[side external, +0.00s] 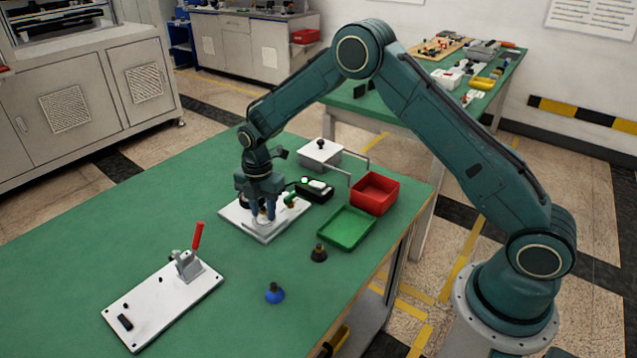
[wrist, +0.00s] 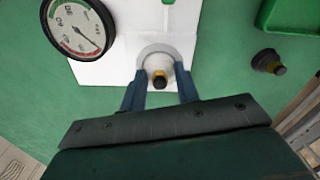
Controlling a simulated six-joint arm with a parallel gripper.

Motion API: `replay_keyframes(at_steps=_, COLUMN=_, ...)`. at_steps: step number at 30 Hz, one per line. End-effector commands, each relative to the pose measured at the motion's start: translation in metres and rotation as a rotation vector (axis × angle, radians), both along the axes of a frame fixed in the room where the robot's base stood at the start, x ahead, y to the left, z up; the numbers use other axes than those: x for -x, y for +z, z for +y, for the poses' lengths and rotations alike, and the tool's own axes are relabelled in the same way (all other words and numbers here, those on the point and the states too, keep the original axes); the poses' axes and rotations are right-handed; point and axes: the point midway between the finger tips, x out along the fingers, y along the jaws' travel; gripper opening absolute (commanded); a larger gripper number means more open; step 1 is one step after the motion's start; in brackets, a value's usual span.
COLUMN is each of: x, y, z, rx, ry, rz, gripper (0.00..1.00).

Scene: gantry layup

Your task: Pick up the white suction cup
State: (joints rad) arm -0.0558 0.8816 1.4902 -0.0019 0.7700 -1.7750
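The white suction cup (wrist: 157,58) stands on a white plate (wrist: 100,72) in the wrist view, with a brass and dark fitting on top. In the side external view the cup (side external: 264,218) is partly hidden by the fingers, and the plate (side external: 262,236) shows beneath it. My gripper (side external: 263,211) points down over the plate. In the wrist view my gripper (wrist: 160,80) has its two blue fingers apart, one on each side of the cup. Narrow gaps seem to show between fingertips and cup; contact is not clear.
A round gauge (wrist: 78,28) lies left of the cup. A dark cup (side external: 319,254) and a blue cup (side external: 274,293) stand nearby. A green tray (side external: 346,228), red bin (side external: 375,192) and black device (side external: 313,190) are right. A clamp plate (side external: 150,307) with red handle is front left.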

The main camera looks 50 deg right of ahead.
Motion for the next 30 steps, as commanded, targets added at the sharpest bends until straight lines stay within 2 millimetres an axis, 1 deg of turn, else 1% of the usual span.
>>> replay_keyframes(at_steps=1, x=0.0, y=0.0, z=0.0, rx=0.0, ry=0.0, rz=0.0, gripper=0.19)
replay_keyframes(at_steps=3, x=0.0, y=0.0, z=0.0, rx=0.0, ry=0.0, rz=0.0, gripper=0.09)
replay_keyframes(at_steps=7, x=0.0, y=0.0, z=0.0, rx=0.0, ry=0.0, rz=0.0, gripper=0.09)
replay_keyframes(at_steps=8, x=0.0, y=0.0, z=0.0, rx=0.0, ry=0.0, rz=0.0, gripper=0.05)
replay_keyframes(at_steps=14, x=0.0, y=0.001, z=0.0, rx=0.0, ry=0.0, rz=0.0, gripper=0.05)
replay_keyframes(at_steps=19, x=-0.001, y=0.007, z=0.0, rx=0.0, ry=0.0, rz=-0.002, gripper=0.05)
replay_keyframes(at_steps=25, x=-0.001, y=0.027, z=0.0, rx=0.0, ry=0.0, rz=-0.004, gripper=0.05)
replay_keyframes(at_steps=30, x=-0.001, y=0.055, z=0.0, rx=0.001, ry=0.0, rz=-0.005, gripper=0.05)
